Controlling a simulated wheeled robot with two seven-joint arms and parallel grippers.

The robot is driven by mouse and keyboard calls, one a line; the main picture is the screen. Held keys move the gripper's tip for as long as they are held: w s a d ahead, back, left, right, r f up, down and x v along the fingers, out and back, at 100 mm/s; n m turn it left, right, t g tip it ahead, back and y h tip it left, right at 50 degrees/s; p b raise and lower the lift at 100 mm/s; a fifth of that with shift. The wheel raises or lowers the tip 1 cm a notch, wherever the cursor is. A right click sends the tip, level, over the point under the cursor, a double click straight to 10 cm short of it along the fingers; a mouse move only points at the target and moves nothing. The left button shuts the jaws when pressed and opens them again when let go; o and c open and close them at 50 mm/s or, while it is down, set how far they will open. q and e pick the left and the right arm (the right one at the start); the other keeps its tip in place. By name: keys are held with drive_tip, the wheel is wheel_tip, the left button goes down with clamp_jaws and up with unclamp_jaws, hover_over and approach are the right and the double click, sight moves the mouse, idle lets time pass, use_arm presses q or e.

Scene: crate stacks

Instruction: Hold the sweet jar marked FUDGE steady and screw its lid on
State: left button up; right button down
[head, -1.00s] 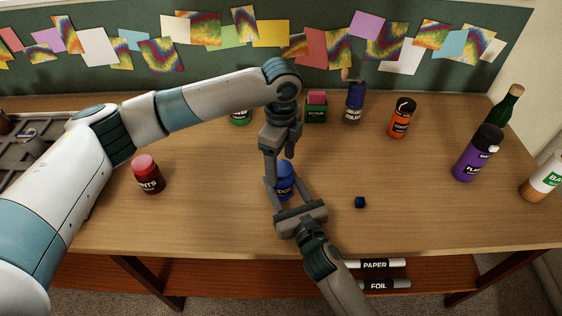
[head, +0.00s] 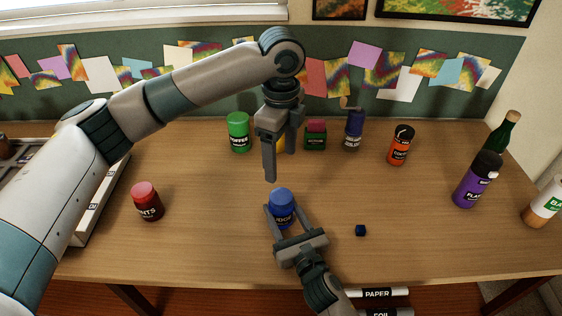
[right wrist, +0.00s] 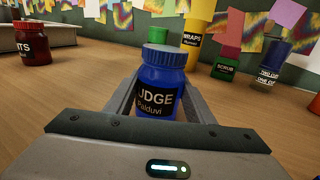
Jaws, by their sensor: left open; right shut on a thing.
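The blue FUDGE jar (head: 283,214) stands upright on the table in front of me, its dark label partly covered in the head view. A blue lid (head: 281,193) sits level on its top. In the right wrist view the jar (right wrist: 160,82) shows "UDGE" on its label, with the lid (right wrist: 159,52) on its mouth. My right gripper (head: 282,210) is shut on the jar's body, one finger on each side. My left gripper (head: 280,168) is open and empty, pointing down above and just behind the lid, apart from it.
A red jar (head: 147,203) stands to the left. A small dark blue cube (head: 360,230) lies to the right. A purple flask (head: 475,182) stands far right. Table around the jar is clear.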

drive_tip(key=c, duration=0.8)
unclamp_jaws()
drive_tip(key=shift+o, duration=0.2)
drive_tip(key=b+v, duration=0.3)
drive_tip(key=v, duration=1.4)
drive_tip(key=shift+s+d, duration=0.1)
drive_tip(key=shift+s, duration=0.1)
